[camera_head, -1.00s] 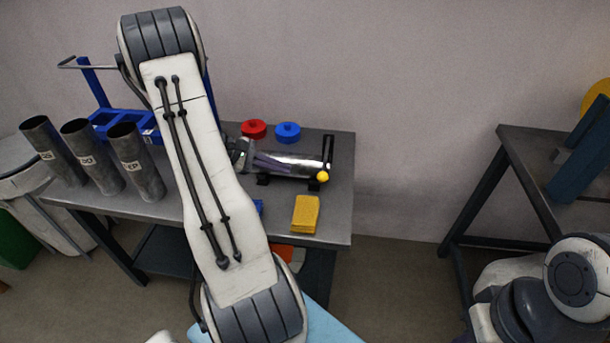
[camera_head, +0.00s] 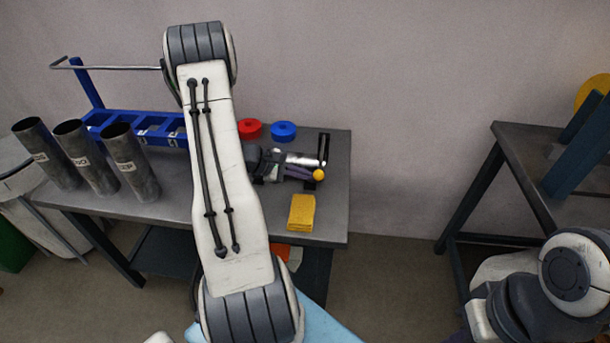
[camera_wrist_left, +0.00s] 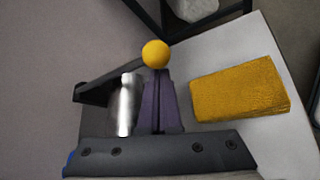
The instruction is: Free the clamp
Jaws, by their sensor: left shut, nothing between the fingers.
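The clamp's dark lever arm (camera_head: 324,150) crosses the right end of a shiny metal tube (camera_head: 300,158) lying on the bench, with a yellow ball knob (camera_head: 319,174) at its near end. In the left wrist view the knob (camera_wrist_left: 155,54) is just beyond my fingertips, and the tube (camera_wrist_left: 127,105) lies left of the fingers. My left gripper (camera_head: 303,173) is shut and empty beside the tube, its purple-grey fingers (camera_wrist_left: 160,78) pointing at the knob. I cannot tell whether they touch it. My arm hides the tube's left part. My right gripper is not in view.
A yellow sponge (camera_head: 301,212) lies near the bench's front edge. A red cap (camera_head: 249,129) and a blue cap (camera_head: 283,131) stand behind the tube. Several labelled grey tubes (camera_head: 130,165) and a blue rack (camera_head: 150,128) are at left.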

